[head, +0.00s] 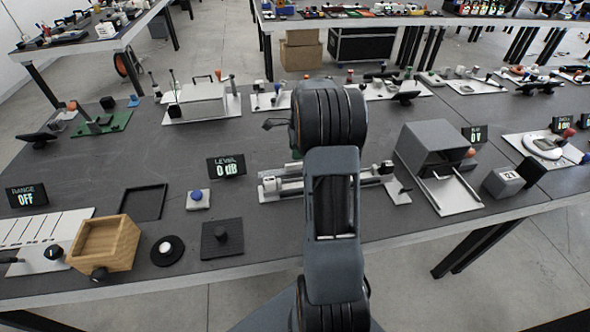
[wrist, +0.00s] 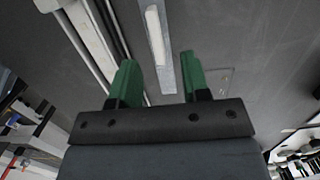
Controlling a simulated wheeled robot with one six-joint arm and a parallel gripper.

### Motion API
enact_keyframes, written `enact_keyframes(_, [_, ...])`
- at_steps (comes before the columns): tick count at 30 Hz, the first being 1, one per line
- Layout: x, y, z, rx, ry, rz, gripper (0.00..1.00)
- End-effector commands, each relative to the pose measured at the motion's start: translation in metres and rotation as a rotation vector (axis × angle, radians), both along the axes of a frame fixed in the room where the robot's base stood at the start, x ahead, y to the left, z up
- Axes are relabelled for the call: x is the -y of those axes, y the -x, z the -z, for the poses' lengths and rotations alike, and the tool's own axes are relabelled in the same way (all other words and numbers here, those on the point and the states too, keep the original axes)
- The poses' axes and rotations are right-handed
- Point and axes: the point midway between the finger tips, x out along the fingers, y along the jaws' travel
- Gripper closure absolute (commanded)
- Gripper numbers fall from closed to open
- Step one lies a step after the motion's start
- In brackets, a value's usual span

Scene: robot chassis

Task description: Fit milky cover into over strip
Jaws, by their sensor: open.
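In the wrist view, a narrow grey strip (wrist: 166,78) runs up the picture. A long, thin, milky white piece (wrist: 154,32) lies along its upper part; I cannot tell whether it is seated in the strip or only resting on it. My gripper (wrist: 158,58) has two green fingers, spread apart and empty, one on either side of the strip's line. The white piece shows just beyond the fingertips. In the head view, my arm hides the gripper and most of this area; a long pale rail assembly (head: 283,186) shows on both sides of the arm.
Left of the arm are a blue-knobbed block (head: 198,200), a dark knobbed plate (head: 222,238) and a wooden box (head: 104,243). A grey open housing (head: 432,150) stands to the right. The back holds several devices. Some bare dark tabletop (head: 258,150) shows left of the arm.

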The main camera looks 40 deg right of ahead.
Motion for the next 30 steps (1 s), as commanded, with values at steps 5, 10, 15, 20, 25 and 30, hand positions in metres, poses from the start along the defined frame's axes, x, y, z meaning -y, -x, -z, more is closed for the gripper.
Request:
enact_keyframes(5, [-0.001, 0.0, 0.009, -0.001, 0.0, -0.001, 0.57])
enact_keyframes(10, [-0.004, 0.003, 0.03, -0.003, -0.002, -0.002, 0.57])
enact_keyframes(15, [-0.006, 0.003, 0.05, -0.001, -0.001, -0.003, 0.57])
enact_keyframes(20, [-0.006, 0.002, 0.058, 0.0, 0.001, -0.003, 0.57])
enact_keyframes(25, [-0.006, 0.002, 0.058, 0.001, 0.001, -0.003, 0.57])
enact_keyframes(30, [-0.006, 0.002, 0.058, 0.001, 0.001, -0.002, 0.69])
